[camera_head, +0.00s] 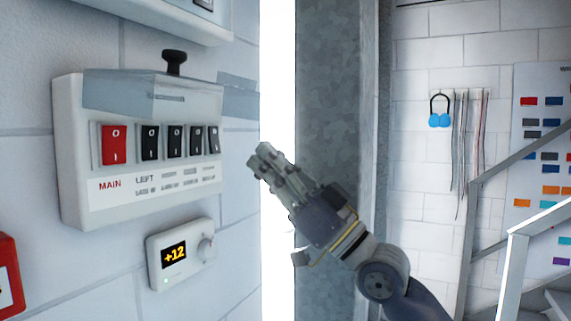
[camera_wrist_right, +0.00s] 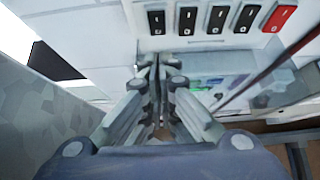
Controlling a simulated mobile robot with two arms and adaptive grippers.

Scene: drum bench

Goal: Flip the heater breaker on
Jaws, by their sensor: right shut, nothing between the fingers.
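The white breaker panel (camera_head: 70,150) is on the left wall in the head view. It has a red MAIN switch (camera_head: 114,144) and a row of several black switches (camera_head: 175,141) to its right. The first black one is labelled LEFT; the other labels are too small to read, so I cannot tell which is the heater. A grey translucent cover (camera_head: 150,95) sits above the switches, clear of them. My right gripper (camera_head: 265,158) is shut and empty, right of the panel. In the right wrist view its fingertips (camera_wrist_right: 160,72) are below the switch row (camera_wrist_right: 218,19). My left gripper is not in view.
A thermostat (camera_head: 180,256) reading +12 is below the panel. A black knob (camera_head: 175,62) stands above the cover. A red box (camera_head: 10,275) is at lower left. A metal railing (camera_head: 500,250) is at right.

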